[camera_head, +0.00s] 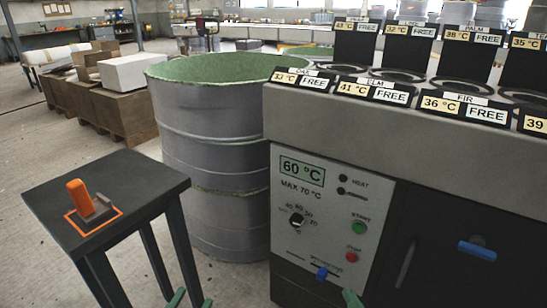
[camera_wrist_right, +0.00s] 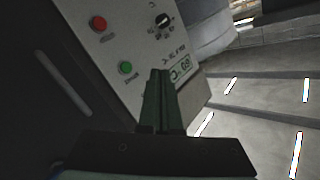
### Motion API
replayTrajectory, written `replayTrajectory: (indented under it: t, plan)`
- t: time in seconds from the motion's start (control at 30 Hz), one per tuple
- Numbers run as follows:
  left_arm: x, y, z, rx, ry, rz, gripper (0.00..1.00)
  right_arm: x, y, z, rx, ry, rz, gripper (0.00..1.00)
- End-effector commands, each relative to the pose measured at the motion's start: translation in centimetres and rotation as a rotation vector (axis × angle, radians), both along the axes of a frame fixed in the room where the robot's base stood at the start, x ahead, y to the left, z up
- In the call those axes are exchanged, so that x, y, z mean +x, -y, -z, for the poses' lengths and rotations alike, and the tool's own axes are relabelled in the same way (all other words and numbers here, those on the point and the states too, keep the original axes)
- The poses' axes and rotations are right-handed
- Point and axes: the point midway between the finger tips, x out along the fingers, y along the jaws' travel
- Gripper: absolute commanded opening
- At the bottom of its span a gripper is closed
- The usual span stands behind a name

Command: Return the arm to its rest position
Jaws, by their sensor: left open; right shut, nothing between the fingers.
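My left gripper (camera_head: 191,301) shows only its green fingertips at the bottom edge of the head view. They are apart, with nothing between them, below the small black table. My right gripper (camera_head: 352,298) shows a green tip at the bottom edge, in front of the control panel (camera_head: 331,215). In the right wrist view my right gripper (camera_wrist_right: 158,100) has its two green fingers together and empty. They overlap the picture of the panel beside the temperature display; whether they touch it I cannot tell. The rest of both arms is hidden.
The grey heated cabinet (camera_head: 420,135) with several labelled wells fills the right side, with a blue door handle (camera_head: 477,250). A steel drum (camera_head: 210,150) stands left of it. The black table (camera_head: 130,185) holds an orange-handled tool (camera_head: 80,198). Open floor lies at the left.

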Motion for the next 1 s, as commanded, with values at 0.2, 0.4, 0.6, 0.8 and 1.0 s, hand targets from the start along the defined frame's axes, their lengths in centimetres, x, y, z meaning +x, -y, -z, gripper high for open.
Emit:
replayTrajectory:
  t: [0.2,0.4,0.6,0.8,1.0]
  plan:
    - [0.0,0.0,0.0,0.0,0.0,0.0,0.5,-4.3,-1.2,-5.2,-0.423,0.222,-0.078,0.0]
    - [0.0,-0.2,-0.8,0.001,-0.056,-0.009,0.5,-6.4,-1.7,-9.0,-0.651,0.293,-0.104,0.0]
    - [-0.5,-0.8,0.5,0.003,-0.244,-0.038,0.5,-6.8,-1.1,-7.7,-0.638,0.101,-0.134,0.0]
    - [-2.4,-1.5,1.8,0.003,-0.465,-0.072,0.5,-8.8,-0.3,-6.3,-0.622,-0.124,-0.171,0.0]
    - [-5.7,-2.1,3.2,0.003,-0.683,-0.102,0.5,-12.0,0.3,-5.0,-0.598,-0.344,-0.209,0.0]
